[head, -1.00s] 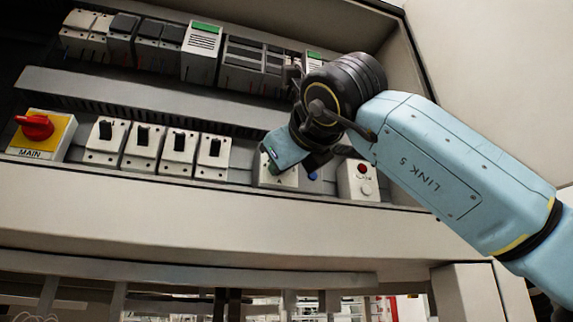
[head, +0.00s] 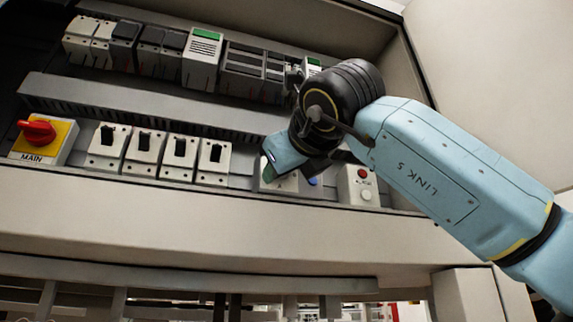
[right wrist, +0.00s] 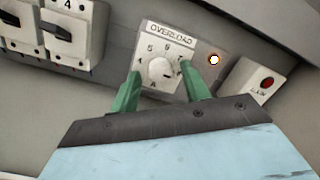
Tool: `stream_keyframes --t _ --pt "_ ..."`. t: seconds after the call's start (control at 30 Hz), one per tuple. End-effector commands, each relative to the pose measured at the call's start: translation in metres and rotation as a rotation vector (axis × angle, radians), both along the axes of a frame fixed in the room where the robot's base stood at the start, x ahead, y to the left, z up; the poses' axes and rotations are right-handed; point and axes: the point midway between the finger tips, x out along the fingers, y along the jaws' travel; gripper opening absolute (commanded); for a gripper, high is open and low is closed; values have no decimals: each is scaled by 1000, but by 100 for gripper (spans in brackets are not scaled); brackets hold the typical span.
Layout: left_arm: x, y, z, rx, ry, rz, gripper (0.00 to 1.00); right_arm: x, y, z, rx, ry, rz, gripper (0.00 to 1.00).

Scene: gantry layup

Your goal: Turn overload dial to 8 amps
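The overload dial (right wrist: 161,70) is a white round knob on a light box labelled OVERLOAD, with numbers printed around it and an A below. A small dark mark shows on its face, but I cannot tell which number it points at. My right gripper (right wrist: 162,88) is open, its two green fingers apart, one to each side of the knob. I cannot tell whether they touch it. In the head view my right gripper (head: 268,174) covers most of the overload box (head: 284,185). My left gripper is not in view.
A box with a red button (head: 363,173) stands further right. Several black-lever switches (head: 180,148) and the red MAIN switch (head: 38,131) are to the left. A grey duct (head: 140,103) runs above.

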Motion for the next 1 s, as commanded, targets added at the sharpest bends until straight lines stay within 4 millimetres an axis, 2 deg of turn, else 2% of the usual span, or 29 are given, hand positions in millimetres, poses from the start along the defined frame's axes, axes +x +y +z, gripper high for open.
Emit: stream_keyframes --t 0.17,0.27,0.7,0.83,1.0 --pt "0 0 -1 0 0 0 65 -2 -1 0 0 -2 0 46" --pt "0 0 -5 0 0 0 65 -10 -4 -1 0 -3 -1 46" --pt "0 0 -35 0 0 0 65 -97 -32 -10 1 -5 0 46" --pt "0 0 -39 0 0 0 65 -115 -38 -12 0 -3 -1 46" --pt "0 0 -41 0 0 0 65 -126 -41 -12 0 -1 1 46"
